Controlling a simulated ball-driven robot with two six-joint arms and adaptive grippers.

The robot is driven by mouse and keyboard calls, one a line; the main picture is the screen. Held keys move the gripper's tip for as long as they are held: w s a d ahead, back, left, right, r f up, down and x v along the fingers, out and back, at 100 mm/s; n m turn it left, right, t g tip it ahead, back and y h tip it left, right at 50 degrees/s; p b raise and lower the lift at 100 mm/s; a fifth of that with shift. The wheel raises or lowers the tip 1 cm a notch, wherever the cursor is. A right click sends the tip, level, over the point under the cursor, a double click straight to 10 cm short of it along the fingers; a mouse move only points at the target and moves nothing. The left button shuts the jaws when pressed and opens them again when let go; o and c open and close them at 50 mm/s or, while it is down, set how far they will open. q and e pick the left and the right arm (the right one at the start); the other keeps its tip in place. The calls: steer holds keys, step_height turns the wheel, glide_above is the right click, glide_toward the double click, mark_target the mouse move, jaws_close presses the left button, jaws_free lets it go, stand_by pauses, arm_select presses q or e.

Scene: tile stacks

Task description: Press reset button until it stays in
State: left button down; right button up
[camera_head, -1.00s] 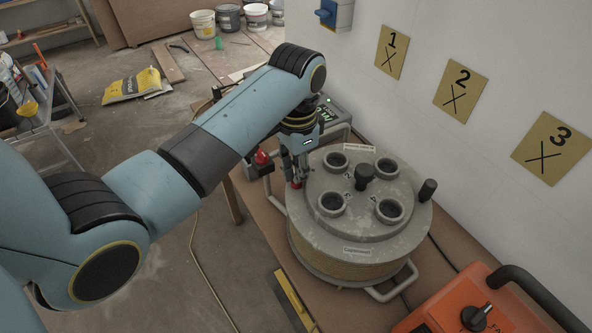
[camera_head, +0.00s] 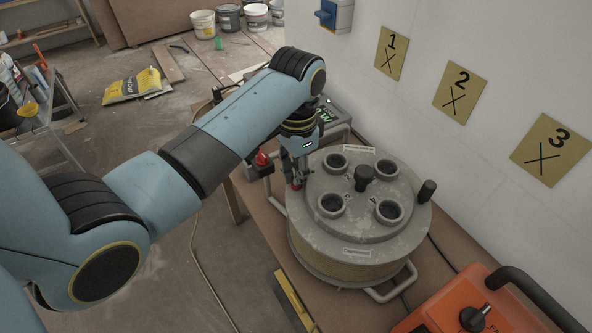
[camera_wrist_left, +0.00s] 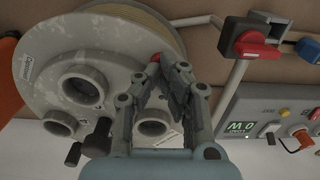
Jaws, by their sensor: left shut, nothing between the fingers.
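A small red button (camera_wrist_left: 154,57) shows on the lid of a round grey drum (camera_wrist_left: 110,48) in the left wrist view, right at my left fingertips. I take it to be the reset button. My left gripper (camera_wrist_left: 166,65) is shut and empty, and its tips partly cover the button. I cannot tell whether they touch it or how far in it is. In the head view my left gripper (camera_head: 297,184) points down at the drum lid's left edge, and the drum (camera_head: 400,225) stands on the bench. My right gripper is not in view.
Ring-shaped sockets (camera_head: 335,163) and black knobs (camera_head: 364,177) rise from the lid. A red-handled switch (camera_wrist_left: 255,45) and a grey panel with a display (camera_wrist_left: 262,110) stand beside the drum. An orange box (camera_head: 440,312) sits front right. A wall lies behind.

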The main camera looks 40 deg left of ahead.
arm_select(q)
step_height(320, 180, up, 2)
steer(key=shift+p, duration=0.5)
steer(key=shift+r, duration=1.45)
